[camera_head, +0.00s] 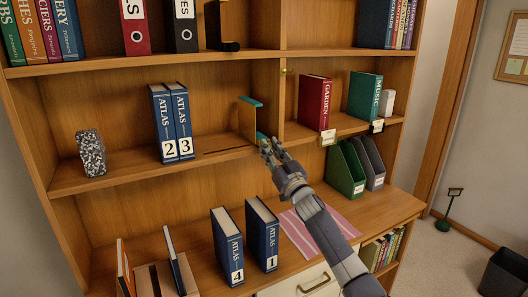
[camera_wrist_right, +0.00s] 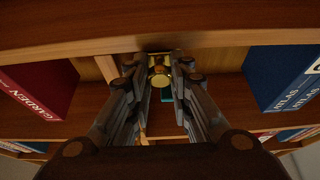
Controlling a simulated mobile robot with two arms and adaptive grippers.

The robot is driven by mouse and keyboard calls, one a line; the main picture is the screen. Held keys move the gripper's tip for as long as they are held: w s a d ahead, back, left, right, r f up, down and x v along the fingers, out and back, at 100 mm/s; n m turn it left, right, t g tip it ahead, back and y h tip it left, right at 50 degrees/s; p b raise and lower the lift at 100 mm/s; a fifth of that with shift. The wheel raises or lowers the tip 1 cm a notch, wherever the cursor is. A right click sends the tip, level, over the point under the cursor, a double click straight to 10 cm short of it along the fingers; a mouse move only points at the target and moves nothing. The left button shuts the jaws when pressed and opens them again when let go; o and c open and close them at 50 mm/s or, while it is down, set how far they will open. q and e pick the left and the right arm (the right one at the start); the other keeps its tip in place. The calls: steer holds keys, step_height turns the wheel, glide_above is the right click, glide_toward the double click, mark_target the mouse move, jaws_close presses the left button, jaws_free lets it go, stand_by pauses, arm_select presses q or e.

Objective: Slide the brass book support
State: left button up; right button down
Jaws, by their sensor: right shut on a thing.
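The brass book support (camera_head: 247,120) is an upright plate with a teal edge. It stands on the middle shelf, close to the left of the vertical divider, with bare shelf between it and the upright Atlas volumes 2 (camera_head: 163,124) and 3 (camera_head: 182,122). My right gripper (camera_head: 268,146) is at the shelf's front edge, at the support's lower front. In the right wrist view my fingers are shut on its round brass knob (camera_wrist_right: 160,77), with a bit of teal below it. The fingers partly hide the support's base. My left gripper is not in view.
A speckled block (camera_head: 91,153) stands at the left of that shelf. Right of the divider are the red Garden book (camera_head: 314,102) and the green Music book (camera_head: 364,96). Atlas 4 (camera_head: 227,245) and Atlas 1 (camera_head: 262,235) stand on the desktop below.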

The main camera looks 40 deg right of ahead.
steer(key=c, duration=1.4)
jaws_free()
steer(key=shift+f, duration=0.1)
steer(key=v, duration=1.2)
